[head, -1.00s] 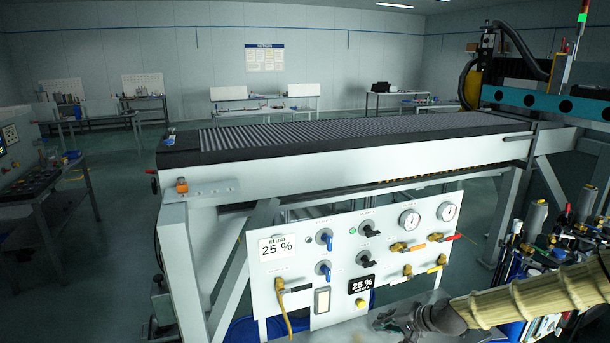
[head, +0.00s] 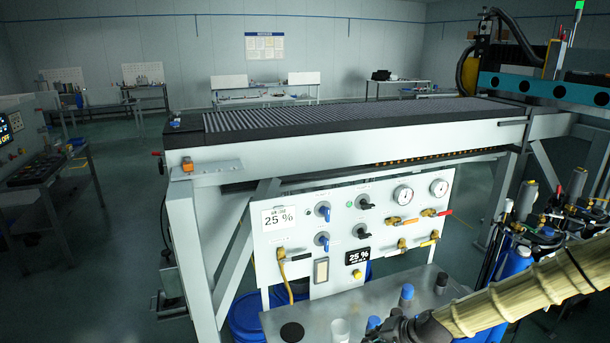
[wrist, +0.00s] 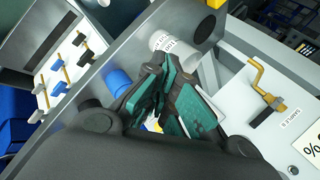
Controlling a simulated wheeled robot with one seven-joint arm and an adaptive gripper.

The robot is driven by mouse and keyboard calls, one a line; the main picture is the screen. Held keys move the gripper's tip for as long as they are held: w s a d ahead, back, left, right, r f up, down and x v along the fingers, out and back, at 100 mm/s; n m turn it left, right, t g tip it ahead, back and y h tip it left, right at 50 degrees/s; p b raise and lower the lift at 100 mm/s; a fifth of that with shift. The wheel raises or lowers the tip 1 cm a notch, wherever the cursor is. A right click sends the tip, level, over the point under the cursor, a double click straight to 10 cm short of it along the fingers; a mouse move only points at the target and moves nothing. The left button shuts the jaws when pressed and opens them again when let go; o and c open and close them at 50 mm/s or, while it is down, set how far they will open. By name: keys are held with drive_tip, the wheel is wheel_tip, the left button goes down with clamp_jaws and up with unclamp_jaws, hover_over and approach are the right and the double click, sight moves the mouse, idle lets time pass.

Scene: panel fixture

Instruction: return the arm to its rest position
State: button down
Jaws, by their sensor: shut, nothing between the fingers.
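My arm (head: 530,296), in a tan ribbed sleeve, comes in from the lower right of the head view. My gripper's dark wrist end shows at the bottom edge there, and its fingers are out of that view. In the wrist view my gripper (wrist: 166,82) has its dark fingers with green pads together, with nothing seen between them. A white labelled cylinder (wrist: 174,43) and a blue cap (wrist: 118,82) appear beyond the fingers. I cannot tell whether the fingers touch them.
The white valve panel (head: 335,215) stands upright behind a grey bench (head: 428,290). The bench holds a black disc (head: 292,332), a white cup (head: 340,330) and a blue-capped container (head: 406,296). Blue bottles (head: 517,262) stand at the right. Open floor (head: 95,265) lies left.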

drive_tip(key=s+a+f+n+g+h+b, duration=0.1)
drive_tip(key=s+f+n+g+h+b, duration=0.15)
drive_tip(key=s+f, duration=1.05)
drive_tip(key=s+a+f+n+g+h+b, duration=0.15)
drive_tip(key=s+f+b, duration=0.45)
drive_tip(key=s, duration=1)
drive_tip(key=s+d+f+n+g+h, duration=0.1)
drive_tip(key=s+d+f, duration=0.1)
drive_tip(key=s, duration=0.3)
drive_tip(key=s+d+f+h, duration=0.1)
drive_tip(key=s+d+f, duration=0.1)
drive_tip(key=s+d, duration=0.2)
drive_tip(key=shift+s+f+n+g, duration=0.3)
drive_tip(key=shift+s+n+g, duration=0.1)
drive_tip(key=shift+s, duration=0.8)
